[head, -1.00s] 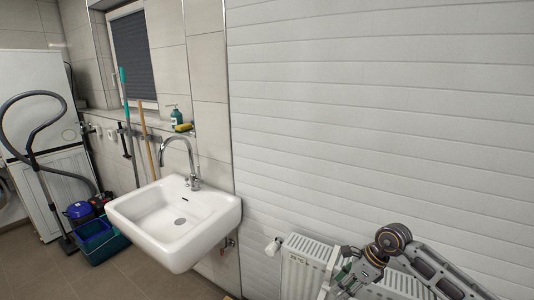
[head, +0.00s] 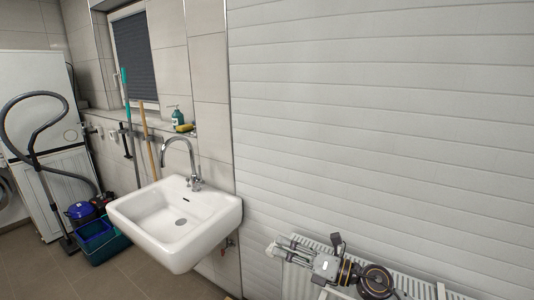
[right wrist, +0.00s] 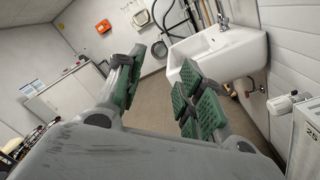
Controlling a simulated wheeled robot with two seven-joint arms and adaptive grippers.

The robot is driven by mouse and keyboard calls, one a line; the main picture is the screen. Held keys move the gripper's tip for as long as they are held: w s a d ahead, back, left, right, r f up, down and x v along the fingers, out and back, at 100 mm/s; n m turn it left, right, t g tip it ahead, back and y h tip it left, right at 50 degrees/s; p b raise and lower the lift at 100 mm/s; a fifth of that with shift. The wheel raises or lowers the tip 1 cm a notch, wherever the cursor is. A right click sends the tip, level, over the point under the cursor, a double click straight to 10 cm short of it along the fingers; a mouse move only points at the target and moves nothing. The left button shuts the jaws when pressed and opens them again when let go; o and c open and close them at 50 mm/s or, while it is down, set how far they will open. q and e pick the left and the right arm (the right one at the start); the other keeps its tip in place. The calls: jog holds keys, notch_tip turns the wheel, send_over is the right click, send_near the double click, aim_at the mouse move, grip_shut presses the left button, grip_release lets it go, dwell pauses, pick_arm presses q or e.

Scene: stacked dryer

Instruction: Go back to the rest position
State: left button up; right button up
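My right gripper (head: 280,247) is at the lower right of the head view, in front of the radiator (head: 413,286), with its fingers pointing left toward the sink. In the right wrist view my right gripper (right wrist: 160,82) shows its two green-padded fingers spread apart with nothing between them, so it is open and empty. My left gripper is in neither view.
A white sink (head: 172,222) with a chrome tap (head: 180,150) hangs on the wall left of my right gripper. A vacuum hose (head: 35,95), blue bucket (head: 92,238) and stacked white machines (head: 32,85) stand at the far left. Floor (head: 45,275) between is clear.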

jog(key=w+d+r+m+t+h, duration=0.35)
jog(key=d+m+t+h, duration=0.6)
jog(key=m, duration=0.75)
jog(key=s+d+f+m+g+h, duration=0.25)
jog(key=d+f+m+h, duration=0.2)
jog(key=f+m, duration=0.3)
jog(key=s+d+f+m+g+h, duration=0.2)
jog(key=s+d+f+m+h, duration=0.25)
jog(key=f+m, duration=0.3)
jog(key=s+a+f+m+g+y, duration=0.1)
jog(key=s+f+m+g, duration=0.2)
jog(key=s+f+g, duration=0.45)
jog(key=s+f+m+g+y, duration=0.1)
jog(key=s+f+m+g, duration=0.3)
jog(key=s, duration=0.7)
notch_tip(320, 180, down, 33)
jog(key=s+d+n, duration=0.1)
jog(key=d+n, duration=0.1)
jog(key=s+d+f, duration=0.4)
jog(key=s+f, duration=0.6)
jog(key=s+d+f, duration=0.4)
jog(key=s+f, duration=0.6)
jog(key=s, duration=0.1)
jog(key=shift+s+f+g+h, duration=0.15)
jog(key=shift+s+g+h, duration=0.05)
jog(key=shift+g+h, duration=0.2)
